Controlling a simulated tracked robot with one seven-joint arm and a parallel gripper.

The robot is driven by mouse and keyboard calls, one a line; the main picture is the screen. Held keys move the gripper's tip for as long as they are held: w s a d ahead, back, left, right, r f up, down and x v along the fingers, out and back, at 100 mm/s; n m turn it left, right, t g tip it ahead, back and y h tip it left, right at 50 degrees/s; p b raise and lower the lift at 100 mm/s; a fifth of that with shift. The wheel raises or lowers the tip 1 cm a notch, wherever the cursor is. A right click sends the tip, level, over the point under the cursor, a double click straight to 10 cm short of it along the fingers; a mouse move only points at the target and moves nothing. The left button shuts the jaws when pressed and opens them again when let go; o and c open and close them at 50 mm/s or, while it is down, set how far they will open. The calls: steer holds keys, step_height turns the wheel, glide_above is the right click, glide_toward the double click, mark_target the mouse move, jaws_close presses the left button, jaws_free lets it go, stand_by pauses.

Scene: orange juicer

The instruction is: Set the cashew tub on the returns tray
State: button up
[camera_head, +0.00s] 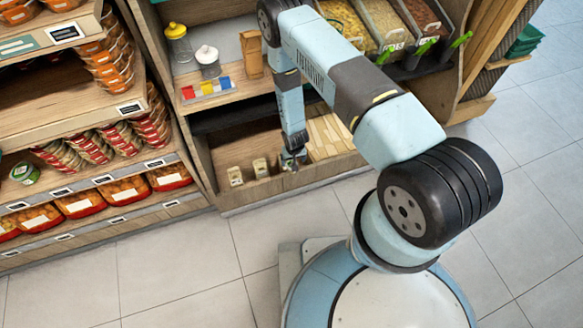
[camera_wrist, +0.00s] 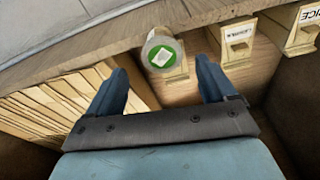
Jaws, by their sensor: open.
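A small round tub (camera_wrist: 162,50) with a green lid and a pale label shows in the wrist view, between and just beyond my fingertips. I cannot read its label, so I cannot tell if it is the cashew tub. My gripper (camera_wrist: 162,66) is open, with a gap visible between each finger and the tub. In the head view my gripper (camera_head: 293,157) reaches down into the low wooden compartment and hides much of what is there. Another green-lidded tub (camera_head: 24,172) sits on the left shelf. I cannot make out which thing is the returns tray.
Cream label holders (camera_wrist: 238,42) line the compartment's front edge, to the right of the tub. Wooden slats (camera_head: 328,136) lie on the other side. The tiled floor in front is clear.

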steer(key=shift+w+a+f, duration=0.1)
steer(key=shift+w+f, duration=0.15)
steer(key=shift+f, duration=1.2)
steer(key=shift+w+a+f, duration=0.1)
steer(key=shift+w+f, duration=0.2)
steer(key=shift+f, duration=1.2)
steer(key=shift+w+f, duration=0.25)
steer(key=shift+f, duration=1.2)
steer(key=c, duration=1.1)
steer(key=shift+o, duration=0.2)
steer(key=shift+r, duration=0.2)
